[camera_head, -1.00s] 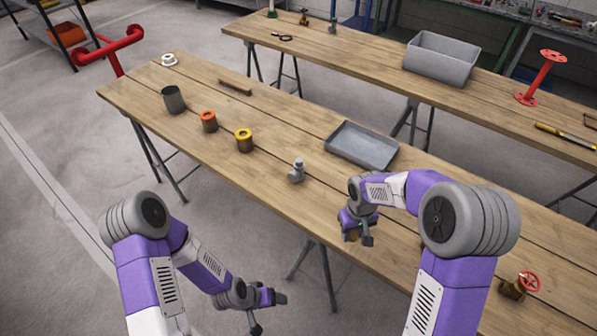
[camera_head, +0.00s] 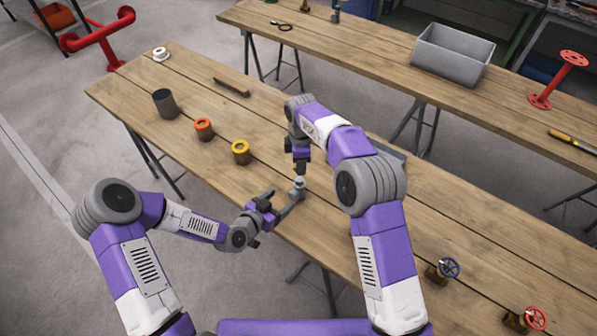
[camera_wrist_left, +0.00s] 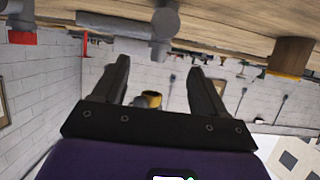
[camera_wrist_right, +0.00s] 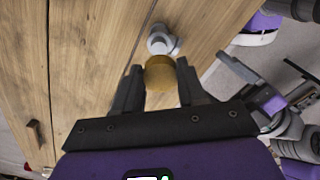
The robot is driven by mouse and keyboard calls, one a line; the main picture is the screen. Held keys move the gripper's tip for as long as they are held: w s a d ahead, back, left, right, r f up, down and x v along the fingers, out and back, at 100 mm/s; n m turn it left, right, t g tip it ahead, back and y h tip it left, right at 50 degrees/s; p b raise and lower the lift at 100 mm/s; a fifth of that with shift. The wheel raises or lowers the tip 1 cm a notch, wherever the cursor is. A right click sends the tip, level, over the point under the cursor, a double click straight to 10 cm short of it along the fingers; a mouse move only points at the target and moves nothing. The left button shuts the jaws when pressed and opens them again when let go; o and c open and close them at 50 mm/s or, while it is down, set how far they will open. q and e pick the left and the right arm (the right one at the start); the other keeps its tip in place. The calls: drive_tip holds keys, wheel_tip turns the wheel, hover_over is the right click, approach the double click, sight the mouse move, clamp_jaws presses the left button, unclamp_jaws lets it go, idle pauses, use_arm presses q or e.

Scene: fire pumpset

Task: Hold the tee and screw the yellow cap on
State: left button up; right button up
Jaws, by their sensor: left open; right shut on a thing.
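The grey tee (camera_head: 299,187) stands on the near bench; it also shows in the right wrist view (camera_wrist_right: 163,42) and at the top of the left wrist view (camera_wrist_left: 165,20). My right gripper (camera_head: 301,172) points down just above the tee. It is shut on the yellow cap (camera_wrist_right: 160,76), whose round face shows between the fingers. I cannot tell whether cap and tee touch. My left gripper (camera_head: 281,203) is open at the near side of the tee, its fingers (camera_wrist_left: 159,68) empty.
A yellow-rimmed cup (camera_head: 241,152), an orange-rimmed cup (camera_head: 203,129) and a dark cup (camera_head: 164,103) stand to the left on the bench. A tray (camera_head: 396,154) is mostly hidden behind my right arm. Valves with a blue wheel (camera_head: 449,268) and a red wheel (camera_head: 536,318) are at right.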

sight(296, 187)
drive_tip(key=shift+w+a+r, duration=0.1)
drive_tip(key=shift+w+r, duration=0.15)
use_arm(q)
drive_tip(key=shift+w+r, duration=0.2)
drive_tip(key=shift+s, duration=0.2)
use_arm(e)
drive_tip(key=shift+s, duration=0.25)
use_arm(q)
drive_tip(key=x, duration=1.2)
drive_tip(key=shift+w+r, duration=0.1)
use_arm(e)
drive_tip(key=shift+w, duration=0.1)
use_arm(q)
clamp_jaws()
use_arm(e)
drive_tip(key=shift+f, duration=2.5)
